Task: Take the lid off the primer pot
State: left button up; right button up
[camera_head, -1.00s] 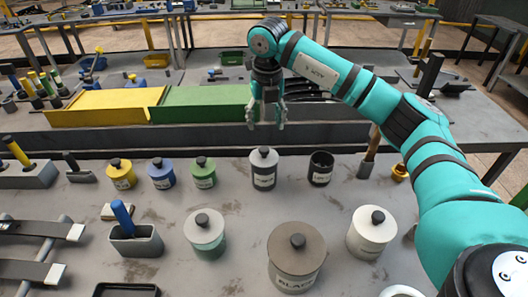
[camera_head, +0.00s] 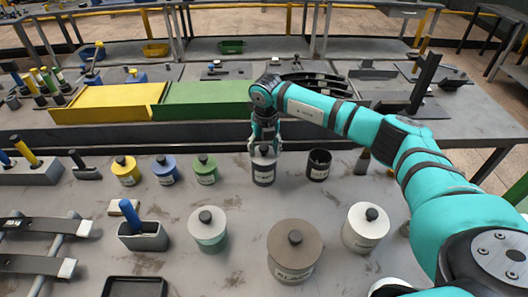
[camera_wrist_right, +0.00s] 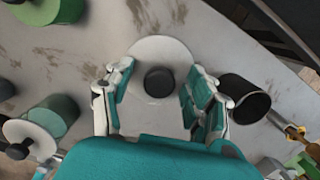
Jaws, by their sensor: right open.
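The gripper is open, one finger on each side of the knob. Whether the fingers touch the lid is unclear. My left gripper is not visible.
An open dark pot (camera_head: 318,165) stands close right of the grey pot. Yellow (camera_head: 125,172), blue (camera_head: 165,172) and green (camera_head: 206,170) lidded pots stand to its left. In front are a white-green pot (camera_head: 209,232), a large brown-lidded pot (camera_head: 293,262) and a white pot (camera_head: 364,232).

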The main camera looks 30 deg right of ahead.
jog(key=shift+c, duration=0.4)
grip_shut()
jog(key=shift+r, duration=0.1)
